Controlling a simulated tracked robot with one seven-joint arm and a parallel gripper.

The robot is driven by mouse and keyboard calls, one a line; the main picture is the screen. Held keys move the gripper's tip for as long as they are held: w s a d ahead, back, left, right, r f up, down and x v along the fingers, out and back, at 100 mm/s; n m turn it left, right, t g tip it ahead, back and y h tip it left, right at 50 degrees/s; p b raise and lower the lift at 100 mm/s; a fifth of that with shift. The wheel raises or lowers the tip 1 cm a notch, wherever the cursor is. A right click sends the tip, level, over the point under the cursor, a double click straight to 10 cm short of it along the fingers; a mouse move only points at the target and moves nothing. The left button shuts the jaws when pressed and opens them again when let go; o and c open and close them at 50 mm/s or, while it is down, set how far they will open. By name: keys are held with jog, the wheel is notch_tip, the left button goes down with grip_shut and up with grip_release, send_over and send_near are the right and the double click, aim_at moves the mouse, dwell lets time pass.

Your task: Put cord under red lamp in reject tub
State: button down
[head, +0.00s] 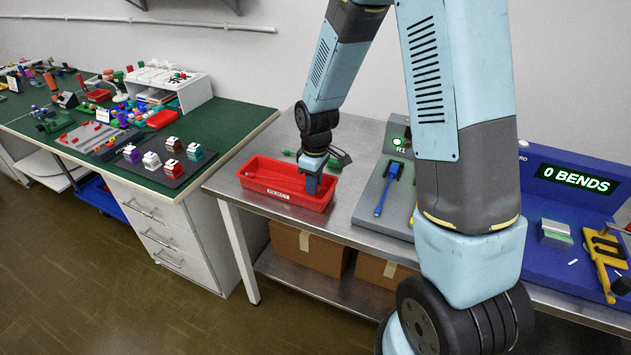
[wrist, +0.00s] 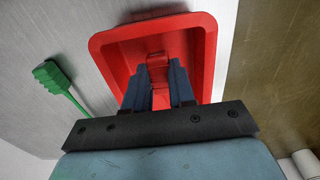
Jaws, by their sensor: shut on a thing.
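The red reject tub (head: 286,198), with a white label on its front, stands on the steel bench. My gripper (head: 316,186) points down into the tub's right part. In the wrist view its fingers (wrist: 159,92) are shut on a small red piece (wrist: 158,72), which looks like the end of a red cord, inside the tub's outline. Whether it touches the floor of the tub is unclear. A blue cord (head: 389,188) lies on the grey test panel (head: 366,205) below a lit green lamp (head: 398,142) marked R1. My arm hides the panel's right part; no red lamp shows.
A green-ended cord (head: 290,153) lies behind the tub; its green end also shows in the wrist view (wrist: 52,76). A blue station with a "0 BENDS" display (head: 577,178) is at right. A cluttered green-topped bench (head: 222,125) is at left. Cardboard boxes sit under the steel bench.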

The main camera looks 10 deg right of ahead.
jog(key=c, duration=0.9)
grip_release()
jog(key=shift+o, duration=0.2)
notch_tip(320, 180, up, 14)
jog(key=shift+d+f, duration=0.2)
jog(key=shift+d, duration=0.05)
jog(key=shift+s, duration=0.15)
jog(key=s+d+r+m+t, duration=0.2)
jog(key=s+d+r+m, duration=0.3)
jog(key=s+r, duration=0.4)
jog(key=s+d+r+m+t, duration=0.3)
jog(key=s+d+r+m, duration=0.3)
jog(key=s, duration=0.7)
notch_tip(320, 180, up, 3)
jog(key=shift+s+d+f, duration=0.1)
jog(key=shift+s+d, duration=0.05)
jog(key=shift+d, duration=0.6)
